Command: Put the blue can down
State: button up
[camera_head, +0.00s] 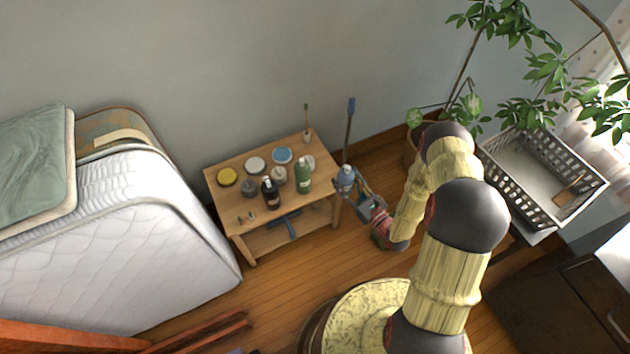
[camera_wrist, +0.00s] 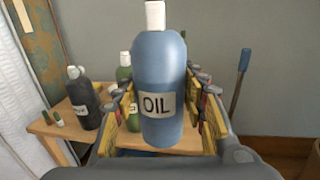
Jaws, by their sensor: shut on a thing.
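A blue bottle with a white cap and an "OIL" label (camera_wrist: 158,70) stands upright between the fingers of my gripper (camera_wrist: 160,110). In the head view the blue bottle (camera_head: 345,178) is just right of the wooden table (camera_head: 290,209), held by my gripper (camera_head: 362,203). The gripper is shut on it. A can with a blue lid (camera_head: 282,156) stands at the back of the table.
The table also bears a yellow-lidded can (camera_head: 228,177), a white-lidded can (camera_head: 256,164), a dark bottle (camera_head: 271,194) and a green bottle (camera_head: 303,178). Its front right top is fairly clear. A blue-handled pole (camera_head: 349,125) stands behind. A mattress (camera_head: 110,230) is left; a basket (camera_head: 545,180) is right.

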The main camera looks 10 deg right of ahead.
jog(key=shift+w+a+f+b, duration=0.1)
jog(key=shift+w+f+b, duration=1.15)
jog(key=shift+w+f, duration=1.05)
jog(key=shift+w+a+f+b, duration=0.15)
jog(key=shift+w+f+b, duration=1.15)
jog(key=shift+w+f, duration=1)
jog(key=shift+w+a+f+b, duration=0.1)
jog(key=shift+w+f+b, duration=1.15)
jog(key=shift+w+f, duration=1)
jog(key=shift+w+r, duration=0.3)
jog(key=shift+w, duration=0.05)
jog(key=shift+f, duration=0.1)
jog(key=o, duration=1.4)
